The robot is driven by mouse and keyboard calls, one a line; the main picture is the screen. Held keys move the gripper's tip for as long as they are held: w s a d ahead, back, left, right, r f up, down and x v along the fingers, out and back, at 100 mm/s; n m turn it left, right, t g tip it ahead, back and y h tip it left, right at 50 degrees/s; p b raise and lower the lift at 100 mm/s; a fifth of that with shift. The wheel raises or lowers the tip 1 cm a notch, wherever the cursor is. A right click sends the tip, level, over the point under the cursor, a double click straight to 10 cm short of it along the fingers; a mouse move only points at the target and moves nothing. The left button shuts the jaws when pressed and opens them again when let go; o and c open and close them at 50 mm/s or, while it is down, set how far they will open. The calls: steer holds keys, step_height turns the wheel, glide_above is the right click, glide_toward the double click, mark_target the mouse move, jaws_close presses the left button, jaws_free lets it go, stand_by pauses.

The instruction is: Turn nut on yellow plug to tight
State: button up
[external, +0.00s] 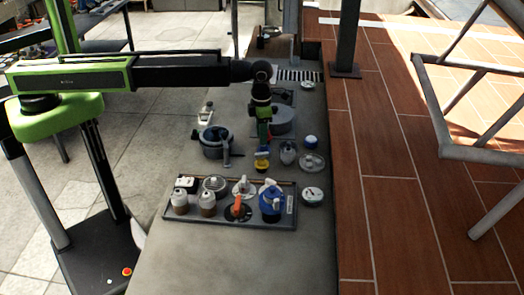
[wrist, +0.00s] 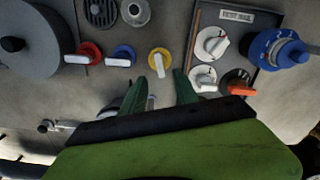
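The yellow plug (wrist: 159,59) is a round yellow fitting with a white bar-shaped piece (wrist: 158,68) on it, which may be its nut. In the external view a yellow part (external: 262,154) shows just below my gripper (external: 264,136). In the wrist view my green gripper (wrist: 161,76) is open. Its two fingers point toward the plug, one on each side of the white bar's near end. No grip is visible. I cannot tell the height gap or whether a finger touches the plug.
Left of the plug are a blue fitting (wrist: 122,55), a red fitting (wrist: 87,53) and a large grey cylinder (wrist: 35,42). To the right is a tray (wrist: 207,15) with white knobs (wrist: 211,43), an orange handle (wrist: 239,84) and a blue valve (wrist: 278,50).

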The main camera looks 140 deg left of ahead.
step_height(320, 180, up, 10)
steer(key=p, duration=0.8)
